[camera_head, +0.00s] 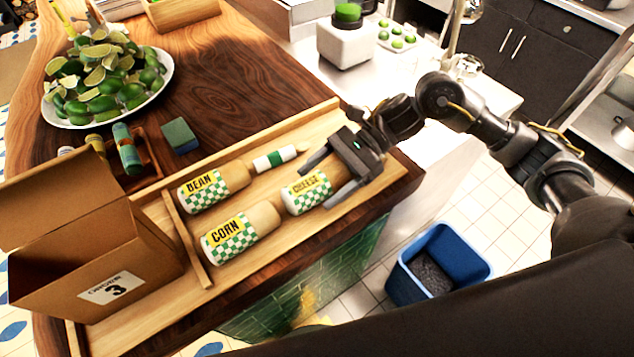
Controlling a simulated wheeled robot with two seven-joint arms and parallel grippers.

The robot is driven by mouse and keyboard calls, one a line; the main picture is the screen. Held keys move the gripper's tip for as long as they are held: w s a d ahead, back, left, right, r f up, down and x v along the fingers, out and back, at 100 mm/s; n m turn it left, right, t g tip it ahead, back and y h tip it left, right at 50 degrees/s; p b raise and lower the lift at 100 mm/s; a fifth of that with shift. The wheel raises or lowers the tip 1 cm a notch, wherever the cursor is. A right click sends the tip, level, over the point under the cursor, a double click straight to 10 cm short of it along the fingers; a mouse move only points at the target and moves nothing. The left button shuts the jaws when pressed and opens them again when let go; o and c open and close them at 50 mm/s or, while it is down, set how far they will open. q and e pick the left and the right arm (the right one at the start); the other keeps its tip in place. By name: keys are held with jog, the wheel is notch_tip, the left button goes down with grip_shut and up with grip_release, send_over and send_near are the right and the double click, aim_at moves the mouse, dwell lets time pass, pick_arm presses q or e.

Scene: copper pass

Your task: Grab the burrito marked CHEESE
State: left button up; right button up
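The burrito marked CHEESE (306,192) lies on the light wooden tray (240,274), wrapped in green-and-white check with a yellow label. My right gripper (319,186) is at its right end, with the fingers spread, one on each side of it. I cannot tell whether the fingers touch it. The gripper's body hides the burrito's far end. Burritos marked BEAN (203,190) and CORN (229,241) lie to its left on the same tray. My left gripper is not in view.
A green-and-white cylinder (275,159) lies behind the CHEESE burrito. A plate of limes (107,80) is at the back left. A blue bin (438,262) stands on the floor.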

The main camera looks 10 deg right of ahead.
aim_at(299, 192)
jog(key=c, duration=1.1)
jog(key=shift+r+b, duration=0.45)
jog(key=shift+b, duration=0.15)
jog(key=r+b, duration=0.1)
jog(key=r, duration=0.1)
jog(key=shift+s+a+r+b, duration=0.2)
jog(key=shift+s+r+b, duration=0.15)
jog(key=shift+r+b, duration=0.05)
jog(key=s+a+r+b, duration=0.1)
jog(key=s+a+r, duration=0.1)
jog(key=s+r, duration=0.1)
jog(key=s+a+r+b, duration=0.2)
jog(key=s+r, duration=0.1)
jog(key=s, duration=0.1)
jog(key=s+a+r+b, duration=0.1)
jog(key=s+a+r, duration=0.1)
jog(key=s+r, duration=0.1)
jog(key=shift+s+a+r, duration=0.2)
jog(key=shift+s, duration=0.6)
